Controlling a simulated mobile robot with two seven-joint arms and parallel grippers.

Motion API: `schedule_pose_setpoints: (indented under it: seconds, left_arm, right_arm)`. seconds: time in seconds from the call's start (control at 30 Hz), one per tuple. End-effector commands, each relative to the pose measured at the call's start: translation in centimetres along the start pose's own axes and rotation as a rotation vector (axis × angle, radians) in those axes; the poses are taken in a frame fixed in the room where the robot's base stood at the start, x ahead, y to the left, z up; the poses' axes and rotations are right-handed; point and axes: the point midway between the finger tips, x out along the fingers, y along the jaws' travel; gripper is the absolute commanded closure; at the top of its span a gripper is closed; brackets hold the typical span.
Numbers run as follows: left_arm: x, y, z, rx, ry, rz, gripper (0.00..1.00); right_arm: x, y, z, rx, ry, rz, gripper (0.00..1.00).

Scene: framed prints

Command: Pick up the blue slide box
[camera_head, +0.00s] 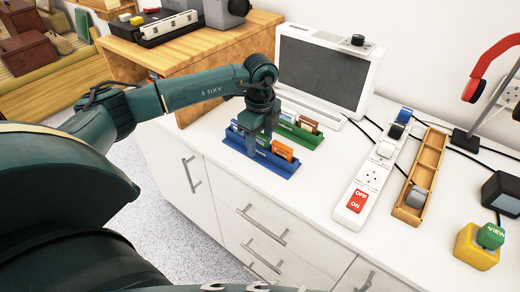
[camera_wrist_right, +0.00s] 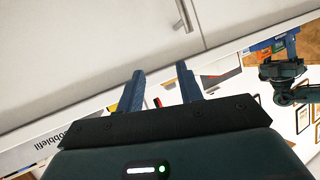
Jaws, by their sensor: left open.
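A blue rack (camera_head: 268,165) stands on the white counter and holds a few small upright boxes. A blue slide box (camera_head: 263,142) sits in it, partly hidden by my left gripper (camera_head: 258,138), which points down over the rack with its fingers apart. An orange box (camera_head: 282,151) stands to its right in the same rack. Another bluish box (camera_head: 237,126) shows left of the fingers. Whether the fingers touch any box is not clear. My right gripper (camera_wrist_right: 160,85) shows in the right wrist view, open and empty, before the white cabinet fronts.
A green rack (camera_head: 310,140) with a brown box (camera_head: 307,124) stands close behind the blue rack. A monitor (camera_head: 322,75) is behind that. A power strip (camera_head: 372,180), a wooden tray (camera_head: 425,175) and a yellow block (camera_head: 475,248) lie to the right. The counter's front middle is clear.

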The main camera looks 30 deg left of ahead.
Motion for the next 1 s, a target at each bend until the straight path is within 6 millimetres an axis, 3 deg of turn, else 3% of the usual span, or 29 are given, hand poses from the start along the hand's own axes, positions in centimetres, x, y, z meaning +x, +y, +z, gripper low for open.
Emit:
schedule_pose_setpoints:
  seconds: [0.27,0.9,1.0]
  left_arm:
    - [0.29,0.0,-0.02,0.0,0.0,0.0,0.48]
    - [0.24,0.0,0.01,0.0,0.0,0.0,1.0]
    - [0.13,-0.05,0.01,0.0,0.0,-0.003,1.0]
  right_arm:
    - [-0.05,0.05,-0.04,0.0,0.002,0.001,0.64]
    - [-0.07,0.0,-0.02,0.0,0.0,0.001,0.64]
    - [-0.07,-0.02,-0.02,0.0,-0.001,0.0,0.64]
